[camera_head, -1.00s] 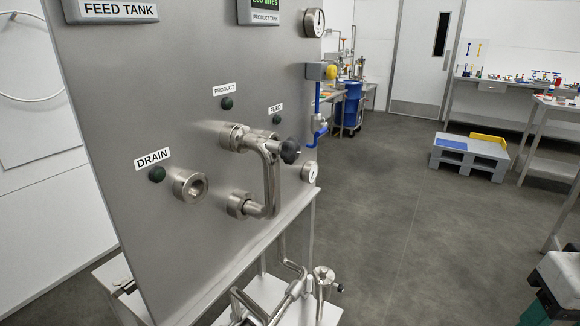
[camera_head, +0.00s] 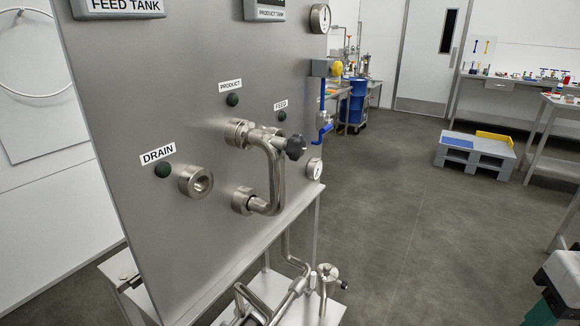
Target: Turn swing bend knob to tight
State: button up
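The swing bend (camera_head: 277,175) is a U-shaped steel pipe on the front of the grey steel panel (camera_head: 150,75). It joins an upper port (camera_head: 238,132) and a lower port (camera_head: 243,200). Its knob (camera_head: 295,147) is dark and lobed and sticks out to the right at the top of the bend. I cannot tell from here how tight the knob is. My gripper (camera_head: 545,290) shows only in part at the lower right edge, as dark and white parts. It is well away from the knob, and its fingers cannot be made out.
The open drain port (camera_head: 196,181) is left of the bend. Pipework (camera_head: 290,290) stands below. A grey pallet (camera_head: 476,155) is on the floor farther back. The floor between is clear.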

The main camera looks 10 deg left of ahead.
aim_at(295, 146)
jog(key=z, duration=0.75)
jog(key=k, duration=0.8)
jog(key=u, duration=0.75)
jog(key=i, duration=1)
